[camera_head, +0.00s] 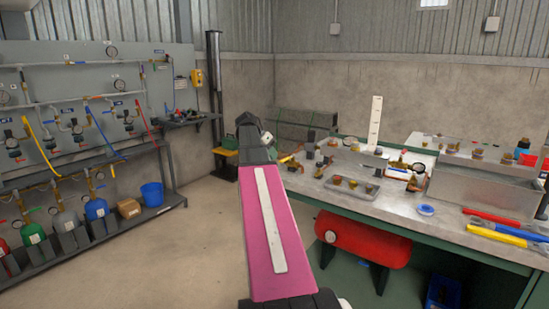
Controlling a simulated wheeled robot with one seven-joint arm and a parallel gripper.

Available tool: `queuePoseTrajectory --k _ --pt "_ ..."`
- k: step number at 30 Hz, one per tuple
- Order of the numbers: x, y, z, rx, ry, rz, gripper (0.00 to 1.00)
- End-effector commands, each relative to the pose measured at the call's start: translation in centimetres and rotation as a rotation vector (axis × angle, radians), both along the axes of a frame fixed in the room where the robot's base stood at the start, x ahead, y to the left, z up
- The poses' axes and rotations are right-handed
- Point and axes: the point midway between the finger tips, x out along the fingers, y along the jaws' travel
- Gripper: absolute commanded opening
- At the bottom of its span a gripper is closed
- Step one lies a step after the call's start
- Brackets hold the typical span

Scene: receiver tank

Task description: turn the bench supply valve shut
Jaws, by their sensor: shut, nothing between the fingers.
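The workbench (460,240) runs along the right side with a grey top and green frame. A brass fitting assembly with a small round gauge (418,168) stands on its top, right of centre. I cannot tell whether the bench supply valve belongs to it, or how any valve handle is set. A red receiver tank (362,238) lies under the bench. My gripper's fingers do not show; the arm's far end hides that spot.
A shallow grey tray (351,193) with small parts sits on the bench. Red-handled pliers (492,217) and a blue tape roll (426,210) lie near its front edge. A gas panel (90,75) and cylinder rack stand at left. The floor (190,250) left of my arm is clear.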

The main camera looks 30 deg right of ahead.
Motion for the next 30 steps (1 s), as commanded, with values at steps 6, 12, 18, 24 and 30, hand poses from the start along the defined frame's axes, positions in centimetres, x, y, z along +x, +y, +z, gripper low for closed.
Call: queuePoseTrajectory --k 6,12,18,24,30 --pt "1.8 2.4 3.7 0.000 -0.005 0.005 0.00" --pt "2.8 4.2 6.4 0.001 -0.004 0.005 0.00" --pt "3.2 5.1 7.8 0.002 -0.005 0.004 0.00" --pt "3.2 5.4 8.0 0.002 -0.004 0.005 0.00" --pt "3.3 7.2 4.3 0.046 0.018 0.089 0.00"
